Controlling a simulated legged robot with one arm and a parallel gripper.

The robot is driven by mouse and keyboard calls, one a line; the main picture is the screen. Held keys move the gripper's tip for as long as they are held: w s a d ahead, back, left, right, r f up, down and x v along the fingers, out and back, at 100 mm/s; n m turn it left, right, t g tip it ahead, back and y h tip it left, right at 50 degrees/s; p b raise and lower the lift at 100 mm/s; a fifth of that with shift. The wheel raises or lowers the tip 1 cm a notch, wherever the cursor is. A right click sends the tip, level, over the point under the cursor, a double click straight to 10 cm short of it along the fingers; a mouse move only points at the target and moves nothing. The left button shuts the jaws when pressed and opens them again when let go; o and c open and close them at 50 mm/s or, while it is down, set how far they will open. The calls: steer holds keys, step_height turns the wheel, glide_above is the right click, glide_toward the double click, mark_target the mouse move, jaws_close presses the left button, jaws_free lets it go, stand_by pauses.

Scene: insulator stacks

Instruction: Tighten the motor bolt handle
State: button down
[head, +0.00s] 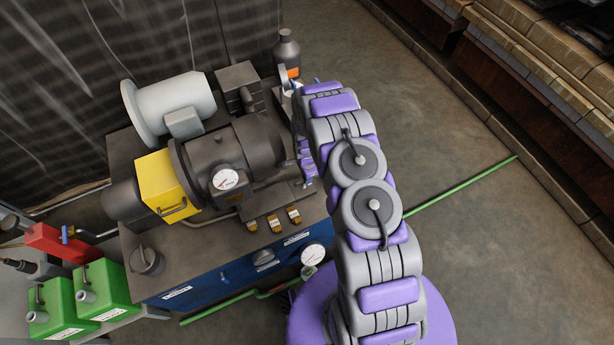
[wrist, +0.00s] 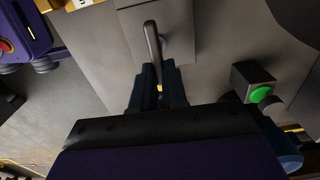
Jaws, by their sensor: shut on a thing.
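The motor bolt handle (wrist: 152,42) is a slim dark grey lever on a grey metal plate, at the upper middle of the wrist view. My gripper (wrist: 160,75) has its two dark blue fingers shut on the lower part of this handle. The handle's lower end is partly hidden between the fingers. In the head view, the dark grey motor (head: 235,150) lies on the bench left of my arm. I cannot make out the handle or my fingertips in the head view, where my arm covers that side of the motor.
A green button on a dark box (wrist: 260,93) sits right of my fingers. A yellow box (head: 165,183), a pale grey motor (head: 172,103) and a dark bottle (head: 287,48) surround the motor. Green canisters (head: 105,288) stand at the lower left. Open floor (head: 450,130) lies right of my arm.

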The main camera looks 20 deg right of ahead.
steer(key=shift+w, duration=0.1)
steer(key=c, duration=1.2)
jaws_free()
steer(key=shift+a, duration=0.1)
steer(key=shift+o, duration=0.2)
steer(key=shift+r, duration=0.1)
step_height(320, 180, up, 17)
steer(key=p, duration=0.3)
steer(key=shift+r, duration=0.15)
